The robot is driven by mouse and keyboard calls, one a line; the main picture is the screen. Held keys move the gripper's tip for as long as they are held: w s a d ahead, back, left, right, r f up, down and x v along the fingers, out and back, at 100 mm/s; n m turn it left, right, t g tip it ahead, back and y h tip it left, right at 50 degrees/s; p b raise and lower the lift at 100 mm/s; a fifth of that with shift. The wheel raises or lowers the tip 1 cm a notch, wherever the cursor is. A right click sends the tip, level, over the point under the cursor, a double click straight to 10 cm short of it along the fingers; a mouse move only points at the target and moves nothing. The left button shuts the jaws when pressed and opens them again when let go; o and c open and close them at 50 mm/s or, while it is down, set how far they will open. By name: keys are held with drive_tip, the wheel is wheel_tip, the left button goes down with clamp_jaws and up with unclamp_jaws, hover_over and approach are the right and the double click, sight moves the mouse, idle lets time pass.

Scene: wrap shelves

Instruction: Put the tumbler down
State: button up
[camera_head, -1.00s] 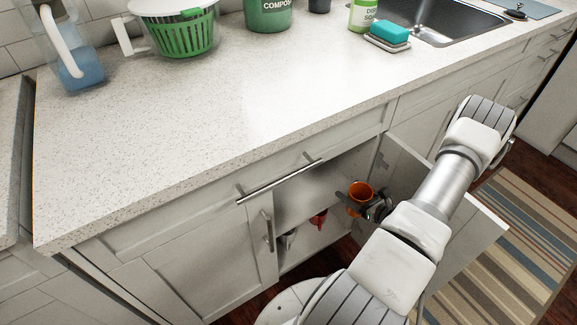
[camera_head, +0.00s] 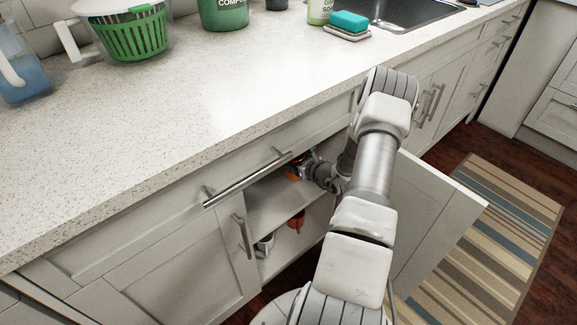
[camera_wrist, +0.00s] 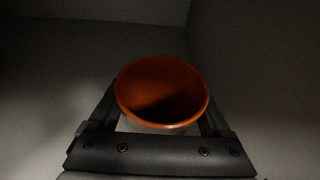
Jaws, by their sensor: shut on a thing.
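The orange tumbler (camera_wrist: 160,92) sits between the fingers of my gripper (camera_wrist: 160,125) in the wrist view, its open mouth facing the camera and its inside dark. In the head view only a small part of the tumbler (camera_head: 294,172) shows, under the counter edge. My gripper (camera_head: 305,166) is shut on it inside the open lower cabinet, above the cabinet's shelf (camera_head: 278,200). Whether the tumbler's base touches the shelf is hidden.
A red item (camera_head: 297,221) and a whitish-grey item (camera_head: 265,244) stand on the lower level. The cabinet's open door (camera_head: 425,215) is right of my arm. The closed drawer's handle (camera_head: 245,180) juts out above the opening. The visible upper shelf looks clear.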

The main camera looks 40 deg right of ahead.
drive_tip(key=shift+s+f+b, duration=0.15)
drive_tip(key=shift+f+b, duration=0.25)
drive_tip(key=shift+f, duration=1.1)
drive_tip(key=shift+f, duration=0.15)
drive_tip(key=o, duration=1.3)
drive_tip(key=shift+s+r, duration=0.1)
drive_tip(key=shift+r, duration=0.15)
drive_tip(key=p+v, duration=0.4)
drive_tip(key=v, duration=0.7)
drive_tip(key=shift+s+d, duration=0.1)
drive_tip(key=shift+s, duration=0.3)
